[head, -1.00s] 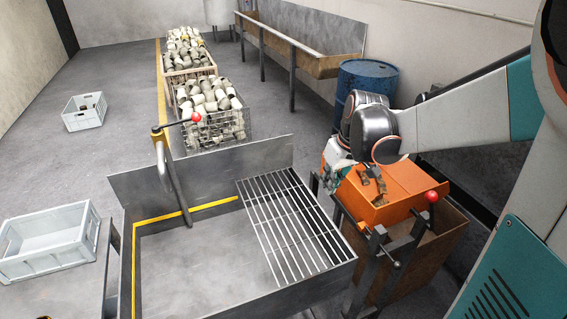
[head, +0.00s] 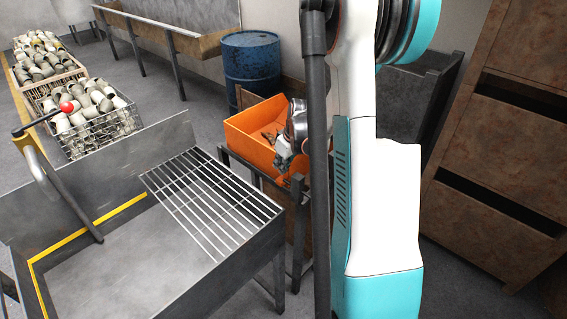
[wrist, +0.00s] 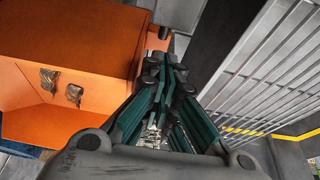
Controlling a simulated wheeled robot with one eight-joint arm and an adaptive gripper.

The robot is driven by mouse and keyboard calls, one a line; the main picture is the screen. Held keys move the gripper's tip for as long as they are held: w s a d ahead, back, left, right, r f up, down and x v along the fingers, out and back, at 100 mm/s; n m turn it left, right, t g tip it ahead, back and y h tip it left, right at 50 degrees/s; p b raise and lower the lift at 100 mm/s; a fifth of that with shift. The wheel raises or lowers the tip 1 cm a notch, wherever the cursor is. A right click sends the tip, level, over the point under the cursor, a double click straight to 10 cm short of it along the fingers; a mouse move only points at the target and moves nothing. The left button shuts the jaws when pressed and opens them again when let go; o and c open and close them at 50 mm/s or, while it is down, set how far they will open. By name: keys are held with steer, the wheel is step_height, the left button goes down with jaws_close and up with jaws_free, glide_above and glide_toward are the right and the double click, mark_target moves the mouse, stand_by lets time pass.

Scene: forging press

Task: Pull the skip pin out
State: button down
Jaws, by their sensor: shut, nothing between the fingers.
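The orange skip (head: 254,126) sits on a dark steel stand beside the grating, with a few brown pieces inside it. It fills the left of the wrist view (wrist: 70,40). My gripper (head: 284,168) is at the skip's near right side, partly hidden by my arm. In the wrist view my gripper (wrist: 165,68) has its teal fingers closed together with nothing between them, beside the skip's wall and a grey metal part (wrist: 181,14). I cannot make out the skip pin; the skip's right end is behind my arm in the head view.
The slotted grating (head: 212,200) of the steel table lies left of the skip. A red-knobbed lever (head: 67,107) stands at the table's far left. A blue drum (head: 251,68) is behind the skip. A rusty cabinet (head: 495,150) stands at the right.

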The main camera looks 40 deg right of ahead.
mark_target(279, 179)
steer(key=shift+b+x, duration=0.5)
steer(key=shift+x, duration=1.45)
steer(key=shift+s, duration=1.35)
